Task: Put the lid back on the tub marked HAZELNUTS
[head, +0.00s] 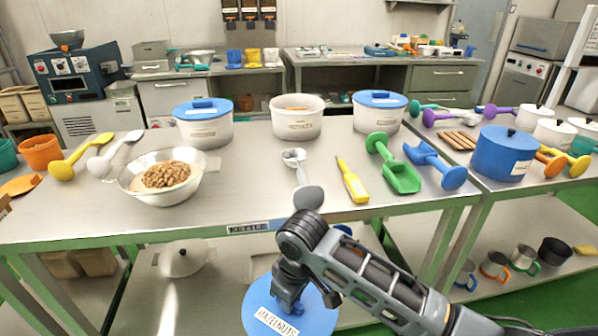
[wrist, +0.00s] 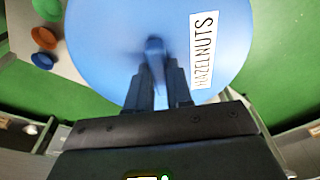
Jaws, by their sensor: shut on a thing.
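My gripper (head: 289,303) is shut on the handle of a round blue lid (head: 262,295), low in front of the steel table. The lid carries a white label reading HAZELNUTS, clear in the wrist view, where the lid (wrist: 105,45) fills the upper middle and the fingers of my gripper (wrist: 155,85) meet its knob. An open white tub (head: 297,125) stands at the table's back middle with tan contents at its top. Its label is too small to read. The lid is well apart from it, nearer to me and lower.
White tubs with blue lids stand left (head: 203,128) and right (head: 379,113) of the open tub. A steel bowl of nuts (head: 135,185), a grey scoop (head: 308,194), a yellow-handled tool (head: 352,182) and a green scoop (head: 400,176) lie nearer. The table's front edge (head: 200,237) lies beyond the lid.

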